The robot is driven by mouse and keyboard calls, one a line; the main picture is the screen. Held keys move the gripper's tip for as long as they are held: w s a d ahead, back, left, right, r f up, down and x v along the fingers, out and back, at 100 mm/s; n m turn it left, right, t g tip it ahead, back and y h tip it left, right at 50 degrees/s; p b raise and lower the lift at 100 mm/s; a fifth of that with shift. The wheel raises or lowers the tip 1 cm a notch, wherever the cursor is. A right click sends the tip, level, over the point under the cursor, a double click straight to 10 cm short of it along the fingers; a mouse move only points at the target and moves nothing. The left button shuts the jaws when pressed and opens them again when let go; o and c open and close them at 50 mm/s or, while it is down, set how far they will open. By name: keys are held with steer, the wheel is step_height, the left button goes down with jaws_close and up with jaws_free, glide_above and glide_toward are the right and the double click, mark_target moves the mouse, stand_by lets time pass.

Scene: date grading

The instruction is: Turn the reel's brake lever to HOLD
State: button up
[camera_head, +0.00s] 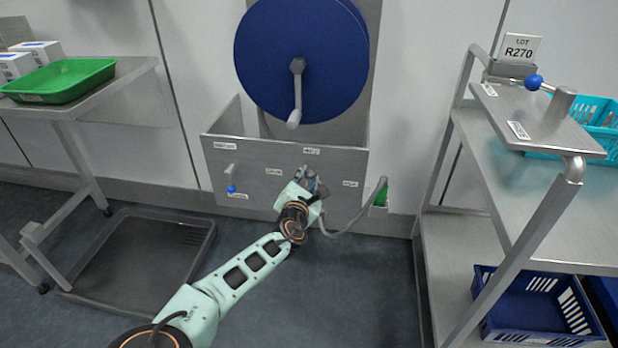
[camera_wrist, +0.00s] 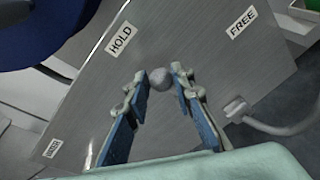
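In the wrist view a grey ball knob (camera_wrist: 160,78), seemingly the end of the brake lever, stands in front of a metal panel (camera_wrist: 200,60). My gripper (camera_wrist: 159,76) has one finger on each side of the knob, with a narrow gap showing on the left; contact on the right is unclear. The lever's shaft is hidden. A HOLD label (camera_wrist: 121,39) is up and left of the knob, a FREE label (camera_wrist: 242,22) up and right. In the head view my gripper (camera_head: 312,180) is at the panel under the blue reel (camera_head: 300,40) and hides the knob.
A crank handle (camera_head: 296,95) hangs from the reel's centre. A blue-tipped lever (camera_head: 231,180) is on the panel's left. A grey hose (camera_head: 360,215) curves right of my gripper. A steel rack (camera_head: 490,140) stands right, a table with a green tray (camera_head: 60,80) left.

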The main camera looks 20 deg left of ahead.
steer(key=o, duration=0.3)
steer(key=shift+s+a, duration=0.1)
steer(key=shift+a, duration=0.1)
steer(key=shift+o, duration=0.2)
steer(key=shift+d, duration=0.15)
step_height(320, 180, up, 10)
steer(key=shift+f, duration=0.1)
